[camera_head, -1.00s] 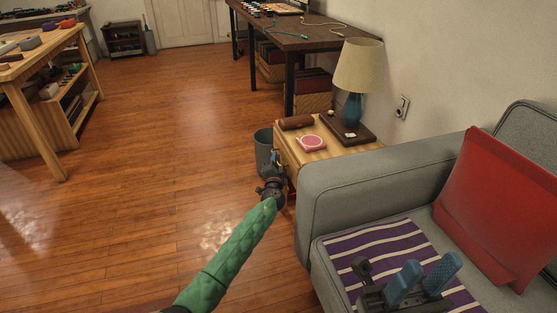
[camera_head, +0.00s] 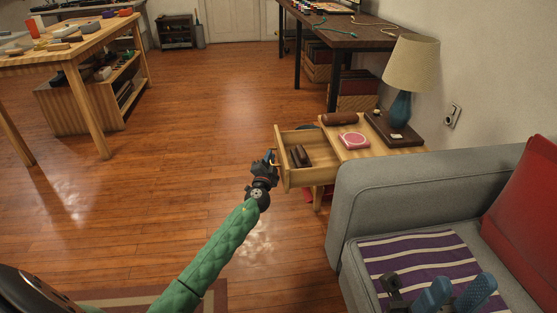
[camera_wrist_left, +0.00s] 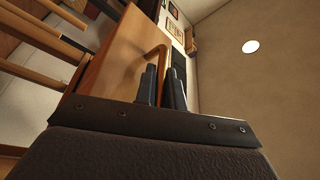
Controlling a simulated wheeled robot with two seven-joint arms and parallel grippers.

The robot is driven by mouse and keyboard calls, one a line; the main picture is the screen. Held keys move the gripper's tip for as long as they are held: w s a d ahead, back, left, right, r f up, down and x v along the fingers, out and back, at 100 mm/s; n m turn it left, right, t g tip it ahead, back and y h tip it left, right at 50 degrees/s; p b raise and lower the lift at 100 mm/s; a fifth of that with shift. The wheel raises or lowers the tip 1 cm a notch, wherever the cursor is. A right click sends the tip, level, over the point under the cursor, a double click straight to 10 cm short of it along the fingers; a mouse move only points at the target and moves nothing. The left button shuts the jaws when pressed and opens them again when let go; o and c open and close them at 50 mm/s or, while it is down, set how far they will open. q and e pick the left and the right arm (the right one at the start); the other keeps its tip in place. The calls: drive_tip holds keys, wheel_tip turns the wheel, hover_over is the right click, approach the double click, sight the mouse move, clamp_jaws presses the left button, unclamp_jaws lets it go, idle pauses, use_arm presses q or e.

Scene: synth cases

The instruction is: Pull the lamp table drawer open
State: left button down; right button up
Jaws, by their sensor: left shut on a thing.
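The lamp table (camera_head: 385,145) is light wood, beside the sofa. Its drawer (camera_head: 284,165) stands well out to the left, with dark brown items (camera_head: 299,156) inside. My left gripper (camera_head: 270,160) is at the drawer front, shut on the drawer handle (camera_head: 276,163), which is partly hidden by the fingers. In the left wrist view, the brass-coloured handle (camera_wrist_left: 158,49) curves down to the fingers (camera_wrist_left: 163,88), in front of the wooden drawer front (camera_wrist_left: 112,55). My right gripper (camera_head: 454,296) is low over the sofa, blue fingers apart, empty.
A lamp (camera_head: 410,65) on a dark base, a brown case (camera_head: 340,118) and a pink round item (camera_head: 354,139) are on the tabletop. The grey sofa (camera_head: 390,185) stands close in front. Wooden floor (camera_head: 190,140) is clear to the left.

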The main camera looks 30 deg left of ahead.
use_arm(q)
drive_tip(key=shift+s+a+f, duration=0.1)
drive_tip(key=shift+s, duration=0.05)
drive_tip(key=c, duration=1.5)
unclamp_jaws()
drive_tip(key=v, duration=0.7)
drive_tip(key=shift+s, duration=0.4)
